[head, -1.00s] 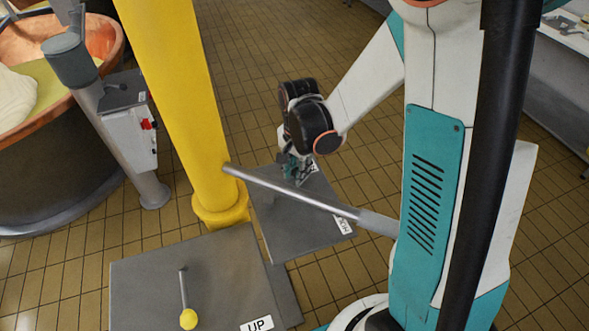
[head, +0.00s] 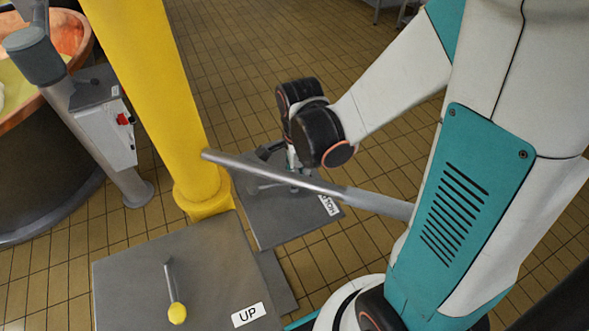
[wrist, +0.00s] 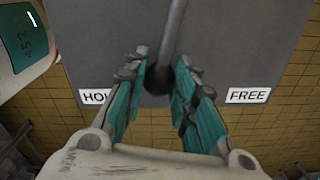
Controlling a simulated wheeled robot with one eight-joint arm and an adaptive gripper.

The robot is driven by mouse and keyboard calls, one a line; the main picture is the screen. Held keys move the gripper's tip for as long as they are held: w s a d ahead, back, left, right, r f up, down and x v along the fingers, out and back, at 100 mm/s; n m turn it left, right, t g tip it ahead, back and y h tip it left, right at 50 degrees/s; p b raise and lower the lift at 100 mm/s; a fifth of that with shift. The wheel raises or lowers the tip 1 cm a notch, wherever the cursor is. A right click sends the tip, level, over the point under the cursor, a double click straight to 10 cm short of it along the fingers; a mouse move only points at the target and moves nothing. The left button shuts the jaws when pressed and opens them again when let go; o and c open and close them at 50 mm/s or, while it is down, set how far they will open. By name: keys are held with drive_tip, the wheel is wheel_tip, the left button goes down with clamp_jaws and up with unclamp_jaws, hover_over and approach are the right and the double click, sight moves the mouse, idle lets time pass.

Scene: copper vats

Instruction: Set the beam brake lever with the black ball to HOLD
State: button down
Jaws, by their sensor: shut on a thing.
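In the wrist view, the black ball (wrist: 158,80) sits on the end of a grey lever (wrist: 173,35) over a grey plate (wrist: 100,45). My gripper (wrist: 162,62) has its teal fingers on either side of the ball, shut on it. The HOLD label (wrist: 95,97) is at the left of the plate's near edge and the FREE label (wrist: 247,96) at the right. The ball is between the two labels, a little nearer HOLD. In the head view, my wrist and the grey bar hide most of the lever, and the HOLD label (head: 328,205) shows on the plate (head: 280,228).
A long grey bar (head: 275,178) crosses in front of my gripper in the head view. A yellow column (head: 165,110) stands left of it. A second plate (head: 130,285) carries a yellow-ball lever (head: 177,312) and an UP label (head: 249,314). A copper vat (head: 70,40) is at far left.

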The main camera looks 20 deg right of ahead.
drive_tip(key=shift+s+a+m, duration=0.2)
drive_tip(key=shift+s+m, duration=0.45)
drive_tip(key=shift+m, duration=0.05)
drive_tip(key=c, duration=1.3)
unclamp_jaws()
drive_tip(key=shift+r, duration=0.15)
wheel_tip(320, 180, up, 12)
drive_tip(key=shift+s, duration=0.2)
